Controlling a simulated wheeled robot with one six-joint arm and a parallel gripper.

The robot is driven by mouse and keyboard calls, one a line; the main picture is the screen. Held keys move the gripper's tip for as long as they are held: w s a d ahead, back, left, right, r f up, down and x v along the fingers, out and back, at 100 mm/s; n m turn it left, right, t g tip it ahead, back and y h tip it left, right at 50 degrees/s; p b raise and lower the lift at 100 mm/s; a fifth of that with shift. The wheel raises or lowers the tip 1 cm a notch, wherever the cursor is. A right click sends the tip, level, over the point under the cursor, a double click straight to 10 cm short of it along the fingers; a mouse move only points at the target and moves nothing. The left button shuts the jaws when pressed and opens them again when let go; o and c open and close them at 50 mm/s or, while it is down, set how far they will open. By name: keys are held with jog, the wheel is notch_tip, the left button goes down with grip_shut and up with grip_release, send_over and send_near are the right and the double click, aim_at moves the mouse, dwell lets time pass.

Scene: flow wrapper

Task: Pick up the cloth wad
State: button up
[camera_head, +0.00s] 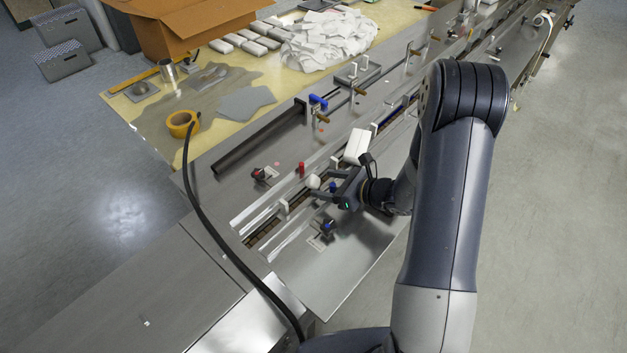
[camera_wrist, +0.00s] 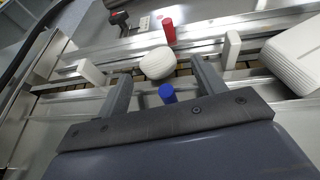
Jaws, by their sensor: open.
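The cloth wad (camera_wrist: 158,62) is a small, rounded white lump in the wrist view. It lies in the machine's channel just beyond my fingertips, roughly centred between them. In the head view the wad (camera_head: 313,182) shows as a small white spot at the tip of my gripper (camera_head: 324,189). My gripper (camera_wrist: 160,72) is open, with one finger to each side of the wad's near edge. I cannot tell whether either finger touches it. The wad's underside is hidden.
A blue knob (camera_wrist: 167,93) stands between my fingers, nearer than the wad. A red knob (camera_wrist: 168,30) is behind it. A white pack (camera_wrist: 297,55) lies to the right in the channel (camera_head: 262,236). White guide blocks (camera_wrist: 91,72) and metal rails line it.

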aim_at(320, 183)
jog(key=shift+p+x, duration=0.3)
jog(key=shift+x, duration=1.5)
jog(key=shift+s, duration=0.1)
jog(key=c, duration=1)
